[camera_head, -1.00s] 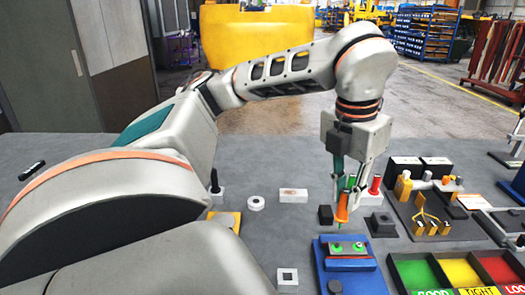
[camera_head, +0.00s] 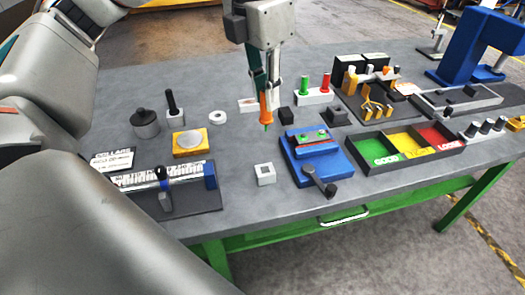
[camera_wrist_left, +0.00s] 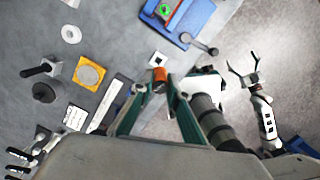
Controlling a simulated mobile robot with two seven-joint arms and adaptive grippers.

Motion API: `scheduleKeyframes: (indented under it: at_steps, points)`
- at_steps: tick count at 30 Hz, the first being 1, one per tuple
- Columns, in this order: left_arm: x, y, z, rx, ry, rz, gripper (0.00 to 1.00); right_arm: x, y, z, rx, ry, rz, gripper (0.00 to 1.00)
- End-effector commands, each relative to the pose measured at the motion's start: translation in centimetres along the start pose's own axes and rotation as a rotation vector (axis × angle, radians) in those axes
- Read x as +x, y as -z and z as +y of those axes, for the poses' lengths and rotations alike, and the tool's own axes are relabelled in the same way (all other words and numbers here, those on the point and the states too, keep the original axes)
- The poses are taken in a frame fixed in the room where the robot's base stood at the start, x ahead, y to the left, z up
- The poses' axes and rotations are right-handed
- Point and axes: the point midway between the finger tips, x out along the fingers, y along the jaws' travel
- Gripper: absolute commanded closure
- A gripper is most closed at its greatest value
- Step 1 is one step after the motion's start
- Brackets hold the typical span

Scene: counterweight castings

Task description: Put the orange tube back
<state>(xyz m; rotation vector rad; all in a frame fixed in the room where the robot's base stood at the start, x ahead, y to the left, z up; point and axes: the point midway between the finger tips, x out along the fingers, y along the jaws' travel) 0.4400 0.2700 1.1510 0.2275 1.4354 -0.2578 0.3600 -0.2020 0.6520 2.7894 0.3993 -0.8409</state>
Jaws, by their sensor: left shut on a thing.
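My left gripper (camera_head: 266,92) is shut on the orange tube (camera_head: 267,110), which is upright with a green tip pointing down. In the head view the tube shows left of a small black block and behind the blue fixture (camera_head: 303,172); its height above the table is hard to tell. The tube also shows between the fingertips in the left wrist view (camera_wrist_left: 159,75). A white rack (camera_head: 313,97) holds a green tube (camera_head: 304,83) and a red tube (camera_head: 326,83), right of my left gripper. My right gripper (camera_wrist_left: 243,62) shows in the left wrist view, open and empty.
A small white square block (camera_head: 265,174) stands left of the blue fixture. A tray (camera_head: 408,154) with green, yellow and red compartments lies to the right. A black block (camera_head: 286,115) is close beside the tube. The table's front edge is clear around the middle.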

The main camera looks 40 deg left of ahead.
Motion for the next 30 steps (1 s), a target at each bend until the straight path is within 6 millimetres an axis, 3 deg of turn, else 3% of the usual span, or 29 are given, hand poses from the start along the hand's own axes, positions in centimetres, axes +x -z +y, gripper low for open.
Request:
scheduleKeyframes:
  at_steps: [1, 6, 12, 20, 27, 30]
  points:
    - [1.6, 0.3, 0.0, 0.0, 0.002, 0.006, 1.0, 0.2, -0.2, 0.0, 0.0, 0.0, -0.001, 0.11]
    - [5.6, 0.8, 0.0, -0.001, 0.002, 0.006, 1.0, 0.4, -0.6, -0.1, 0.001, 0.0, -0.003, 0.11]
    - [9.2, 1.2, 0.0, -0.001, 0.002, 0.003, 1.0, 0.5, -0.9, -0.1, 0.001, 0.001, -0.005, 0.11]
    - [10.9, 1.4, 0.0, -0.002, 0.0, 0.0, 1.0, 0.5, -1.0, -0.1, 0.001, 0.001, -0.005, 0.11]
    - [14.1, 1.8, 0.0, -0.002, 0.001, 0.002, 1.0, 0.6, -1.2, -0.2, 0.001, 0.001, -0.007, 0.11]
    - [14.6, 1.8, 0.0, -0.002, 0.001, -0.001, 1.0, 0.6, -1.2, -0.2, 0.001, 0.001, -0.007, 0.11]
